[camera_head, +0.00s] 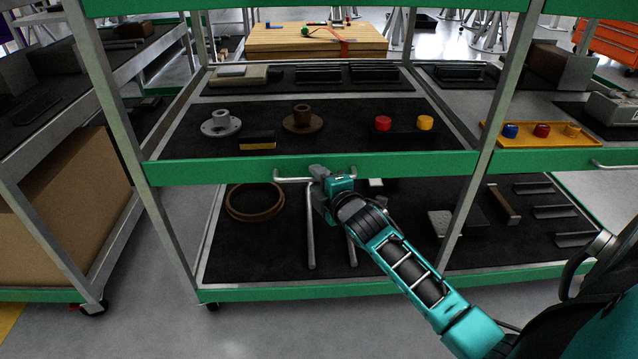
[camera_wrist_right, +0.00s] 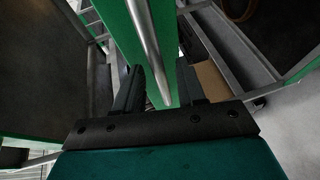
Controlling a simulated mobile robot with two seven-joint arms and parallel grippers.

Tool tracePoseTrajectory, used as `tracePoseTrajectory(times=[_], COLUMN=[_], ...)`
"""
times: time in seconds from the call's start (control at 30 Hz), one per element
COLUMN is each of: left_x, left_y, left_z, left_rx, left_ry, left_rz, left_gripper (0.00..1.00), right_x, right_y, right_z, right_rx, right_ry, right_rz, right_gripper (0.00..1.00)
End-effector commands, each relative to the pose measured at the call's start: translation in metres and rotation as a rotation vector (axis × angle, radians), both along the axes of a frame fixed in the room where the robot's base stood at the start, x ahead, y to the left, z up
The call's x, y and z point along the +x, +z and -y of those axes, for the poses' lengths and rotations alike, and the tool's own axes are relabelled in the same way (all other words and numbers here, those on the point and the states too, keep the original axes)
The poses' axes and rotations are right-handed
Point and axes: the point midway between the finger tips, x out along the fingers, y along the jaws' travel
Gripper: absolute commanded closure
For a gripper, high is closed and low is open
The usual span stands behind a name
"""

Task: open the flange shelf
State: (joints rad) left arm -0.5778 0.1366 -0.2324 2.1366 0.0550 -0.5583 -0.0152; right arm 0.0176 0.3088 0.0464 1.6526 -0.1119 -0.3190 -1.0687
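The flange shelf (camera_head: 400,165) is the middle shelf of the rack, with a green front edge and a dark mat. A grey flange (camera_head: 220,124) and a brown flange (camera_head: 303,120) stand on it. Its front looks about level with the rack posts. A pale bar handle (camera_head: 292,179) runs along the front. My right gripper (camera_head: 318,174) is at this handle. In the right wrist view, the handle (camera_wrist_right: 144,45) runs between the two parted fingers of my right gripper (camera_wrist_right: 158,84), with gaps beside it. My left gripper is not in view.
Red and yellow round parts (camera_head: 383,123) sit on the same shelf. The lower shelf holds a brown ring (camera_head: 255,202) and metal bars. A neighbouring rack has a yellow tray (camera_head: 547,142) at right. Another rack stands close at left. Floor in front is clear.

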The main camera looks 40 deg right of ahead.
Motion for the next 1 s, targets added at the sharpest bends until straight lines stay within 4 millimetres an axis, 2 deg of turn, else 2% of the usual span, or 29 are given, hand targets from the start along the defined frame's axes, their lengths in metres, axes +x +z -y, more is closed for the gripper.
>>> tracePoseTrajectory(times=[0.17,0.6,1.0], left_x=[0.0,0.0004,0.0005], left_y=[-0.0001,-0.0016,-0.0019], left_z=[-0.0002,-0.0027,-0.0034], left_rx=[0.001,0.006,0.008], left_ry=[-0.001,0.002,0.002], left_rz=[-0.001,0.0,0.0], left_gripper=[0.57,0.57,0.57], right_x=[-0.0001,-0.0003,-0.0003], right_y=[0.0002,0.0002,0.0002], right_z=[0.0,0.0,0.0], right_rx=[0.0,0.0,0.0], right_ry=[0.0,0.0,0.0], right_rz=[0.0,0.0,0.0], right_gripper=[0.61,1.0,1.0])
